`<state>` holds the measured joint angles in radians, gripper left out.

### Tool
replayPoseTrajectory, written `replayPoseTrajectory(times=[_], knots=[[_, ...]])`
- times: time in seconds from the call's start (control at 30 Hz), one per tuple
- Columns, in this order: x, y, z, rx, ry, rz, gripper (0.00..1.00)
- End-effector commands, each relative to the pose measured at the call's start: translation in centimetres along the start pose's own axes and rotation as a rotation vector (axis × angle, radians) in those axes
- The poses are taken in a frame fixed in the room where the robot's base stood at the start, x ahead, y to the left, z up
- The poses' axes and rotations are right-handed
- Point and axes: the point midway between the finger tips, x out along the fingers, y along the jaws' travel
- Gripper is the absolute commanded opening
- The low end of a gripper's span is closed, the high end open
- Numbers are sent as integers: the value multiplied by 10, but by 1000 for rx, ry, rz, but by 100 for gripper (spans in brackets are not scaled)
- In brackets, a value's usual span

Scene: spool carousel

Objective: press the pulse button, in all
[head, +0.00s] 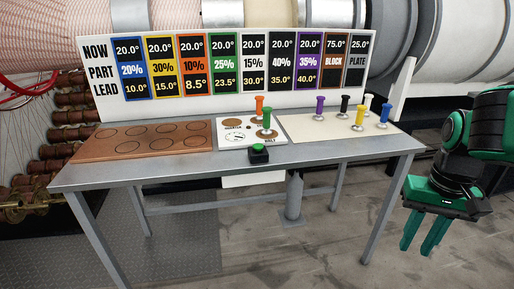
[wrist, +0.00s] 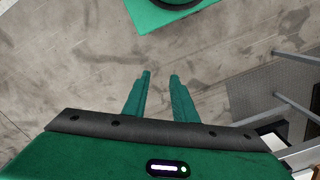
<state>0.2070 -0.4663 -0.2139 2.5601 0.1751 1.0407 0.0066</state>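The wrist view shows the same fingers (wrist: 160,76) apart above the bare floor. The button is not visible in the wrist view.
A brown board (head: 142,141) with round marks lies on the table's left. An orange peg (head: 259,106) and a green peg (head: 267,120) stand on the white panel. Several coloured pegs stand on a cream mat (head: 310,128) at right. A board of numbers (head: 140,109) rises behind.

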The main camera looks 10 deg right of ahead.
Motion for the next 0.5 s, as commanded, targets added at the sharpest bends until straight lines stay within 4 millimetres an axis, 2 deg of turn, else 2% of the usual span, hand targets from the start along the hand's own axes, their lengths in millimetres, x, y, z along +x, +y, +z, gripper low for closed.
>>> replayPoseTrajectory(times=[0.03,0.1,0.5], knots=[[0,0,0,0,0,0,12],[0,0,0,0,0,0,0],[0,0,0,0,0,0,0]])
